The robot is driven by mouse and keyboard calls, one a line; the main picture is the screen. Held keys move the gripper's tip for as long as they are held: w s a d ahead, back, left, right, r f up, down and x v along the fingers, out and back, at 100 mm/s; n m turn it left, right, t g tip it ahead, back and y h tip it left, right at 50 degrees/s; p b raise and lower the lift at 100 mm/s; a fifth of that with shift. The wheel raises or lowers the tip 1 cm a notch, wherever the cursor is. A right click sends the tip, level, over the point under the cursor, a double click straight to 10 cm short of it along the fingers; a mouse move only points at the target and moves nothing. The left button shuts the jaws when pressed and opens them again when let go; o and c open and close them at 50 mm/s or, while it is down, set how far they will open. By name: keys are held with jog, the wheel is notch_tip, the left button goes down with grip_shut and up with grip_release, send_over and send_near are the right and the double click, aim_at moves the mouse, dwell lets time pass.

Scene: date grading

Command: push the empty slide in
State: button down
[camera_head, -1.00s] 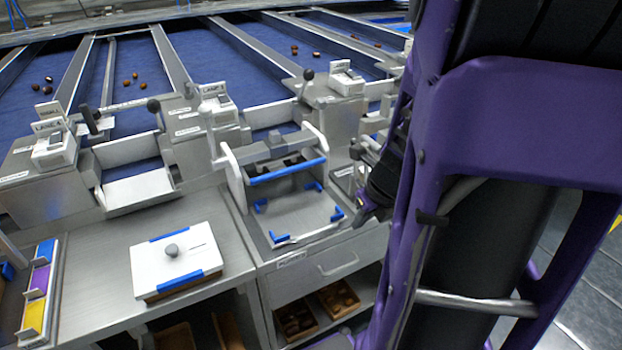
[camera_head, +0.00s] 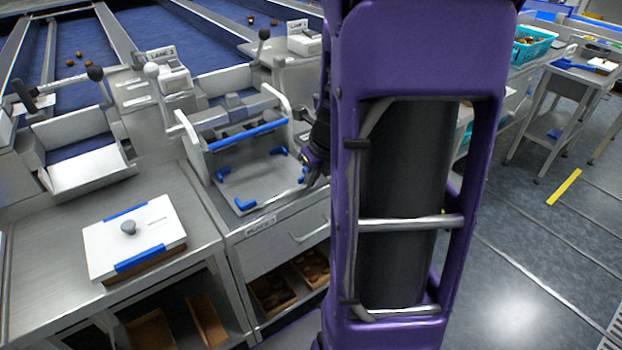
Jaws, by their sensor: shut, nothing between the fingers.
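The slide (camera_head: 248,182) is a flat grey plate with blue corner pieces, in the middle of the head view. Nothing lies on it. It lies on the counter at the front of a white-sided frame, and a blue bar (camera_head: 247,136) crosses above its back part. My gripper (camera_head: 309,166) is partly hidden by my purple arm, at the right side of the slide near its right blue corner. It is shut and holds nothing. I cannot tell whether it touches the slide.
A white lidded box (camera_head: 157,217) with a grey knob stands on the counter at the left. Below the slide is a closed drawer (camera_head: 285,238). Trays of dates (camera_head: 272,294) sit on a lower shelf. Open floor (camera_head: 520,260) lies to the right.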

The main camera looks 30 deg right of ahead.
aim_at(279, 157)
jog(key=shift+w+r+p, duration=0.1)
jog(key=shift+w+p, duration=0.25)
jog(key=shift+w, duration=0.05)
jog(key=w+p, duration=0.2)
jog(key=w, duration=0.2)
jog(key=w+p, duration=0.2)
jog(key=w, duration=0.2)
jog(key=w+p, duration=0.3)
jog(key=w, duration=0.1)
jog(key=shift+a, duration=0.25)
